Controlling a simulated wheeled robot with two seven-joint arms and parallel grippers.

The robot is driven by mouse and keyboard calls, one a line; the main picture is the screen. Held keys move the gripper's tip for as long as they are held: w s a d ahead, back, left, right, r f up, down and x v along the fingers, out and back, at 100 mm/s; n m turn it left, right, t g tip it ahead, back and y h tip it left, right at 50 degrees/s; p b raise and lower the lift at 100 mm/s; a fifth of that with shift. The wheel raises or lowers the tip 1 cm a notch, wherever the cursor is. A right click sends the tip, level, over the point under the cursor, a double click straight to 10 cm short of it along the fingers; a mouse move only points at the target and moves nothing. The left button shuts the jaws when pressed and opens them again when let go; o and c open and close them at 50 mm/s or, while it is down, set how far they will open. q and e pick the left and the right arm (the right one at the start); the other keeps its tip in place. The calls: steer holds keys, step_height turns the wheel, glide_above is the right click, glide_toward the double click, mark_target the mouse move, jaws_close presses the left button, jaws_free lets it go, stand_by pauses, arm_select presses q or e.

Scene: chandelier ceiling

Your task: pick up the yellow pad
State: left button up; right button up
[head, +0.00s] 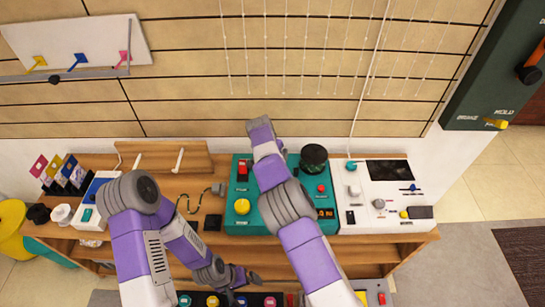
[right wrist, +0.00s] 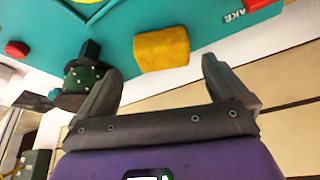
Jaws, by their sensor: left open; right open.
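The yellow pad (right wrist: 162,48) is a small rounded block on the face of the teal panel (right wrist: 115,25) in the right wrist view. My right gripper (right wrist: 161,66) is open and empty; its two dark fingers stand apart on either side of the pad's lower edge, and I cannot tell how far off they are in depth. In the head view my right arm covers that part of the teal panel (head: 238,222), so the pad is hidden there. My left gripper (head: 243,278) is open and empty, low over the front of the wooden bench.
A dark round spool (head: 314,157) stands right of my right arm, close to one finger in the right wrist view (right wrist: 84,78). A red block (head: 242,170) and a yellow round button (head: 242,206) sit on the teal panel. A white panel (head: 390,195) lies to its right.

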steer(key=shift+w+f, duration=0.15)
steer(key=shift+f, duration=0.35)
steer(key=shift+b+x, duration=0.95)
steer(key=shift+x, duration=1.3)
steer(key=shift+w+a, duration=0.1)
steer(key=shift+w, duration=0.15)
steer(key=shift+r, duration=0.1)
steer(key=c, duration=0.9)
step_height(320, 180, up, 10)
steer(key=p, duration=0.4)
